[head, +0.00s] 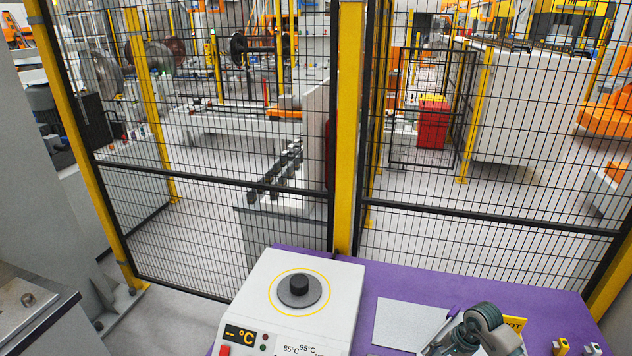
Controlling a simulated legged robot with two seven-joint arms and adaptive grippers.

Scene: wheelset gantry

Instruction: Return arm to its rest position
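Neither of my grippers shows clearly in the head view. A grey-green rounded, ringed object (484,322) with a grey and purple part on its left stands at the bottom right, over the purple tabletop. It is cut off by the lower edge, and I cannot tell whether it is part of an arm or a separate item. No open or closed fingertips can be made out.
A yellow-framed mesh fence (348,130) rises behind the table.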

